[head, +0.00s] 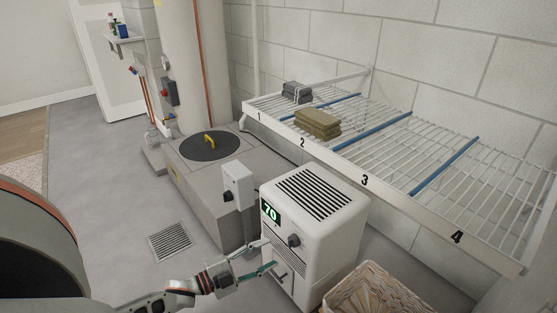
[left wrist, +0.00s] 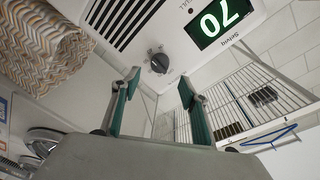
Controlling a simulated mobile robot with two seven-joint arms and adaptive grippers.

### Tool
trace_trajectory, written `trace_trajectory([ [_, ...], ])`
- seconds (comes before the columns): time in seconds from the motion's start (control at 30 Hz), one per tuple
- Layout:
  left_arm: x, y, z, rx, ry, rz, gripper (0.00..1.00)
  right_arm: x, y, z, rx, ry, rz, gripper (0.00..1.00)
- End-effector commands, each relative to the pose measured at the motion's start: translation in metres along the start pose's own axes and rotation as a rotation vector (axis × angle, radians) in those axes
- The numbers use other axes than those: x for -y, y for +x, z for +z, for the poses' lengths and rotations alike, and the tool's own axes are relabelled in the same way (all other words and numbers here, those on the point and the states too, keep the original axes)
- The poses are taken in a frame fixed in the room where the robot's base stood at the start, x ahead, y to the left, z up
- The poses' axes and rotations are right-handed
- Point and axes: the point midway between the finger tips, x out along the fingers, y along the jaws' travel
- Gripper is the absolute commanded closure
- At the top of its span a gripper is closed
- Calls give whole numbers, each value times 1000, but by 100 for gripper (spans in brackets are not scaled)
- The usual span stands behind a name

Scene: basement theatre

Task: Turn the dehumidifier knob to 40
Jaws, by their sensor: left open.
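The white dehumidifier (head: 335,215) stands on the floor, with a slatted top and a green display (head: 270,210) reading 70. Its dark round knob (head: 294,241) is on the front, below and right of the display. My left gripper (head: 268,256) is open and empty in front of the panel, a little left of and below the knob. In the left wrist view the knob (left wrist: 158,62) lies just beyond the gap between the two fingertips (left wrist: 160,79), apparently untouched. The display (left wrist: 219,20) also reads 70 there, rotated. My right gripper is not in view.
A wicker basket (head: 372,291) stands close to the dehumidifier's right. A grey box on a post (head: 238,185) stands just left of it. A numbered wire shelf (head: 440,180) with folded towels (head: 318,123) runs behind. Open floor with a drain grate (head: 170,241) lies left.

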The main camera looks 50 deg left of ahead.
Motion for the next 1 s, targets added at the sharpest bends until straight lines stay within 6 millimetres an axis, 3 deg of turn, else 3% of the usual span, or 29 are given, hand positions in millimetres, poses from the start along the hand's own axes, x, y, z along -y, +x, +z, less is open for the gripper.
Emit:
trace_trajectory([
  [0.1,-1,-22,0,1,1,2,56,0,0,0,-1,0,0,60],
  [0.33,0,-43,0,0,0,0,56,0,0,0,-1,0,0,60],
  [1.0,0,-45,-1,-1,0,-1,56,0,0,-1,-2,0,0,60],
])
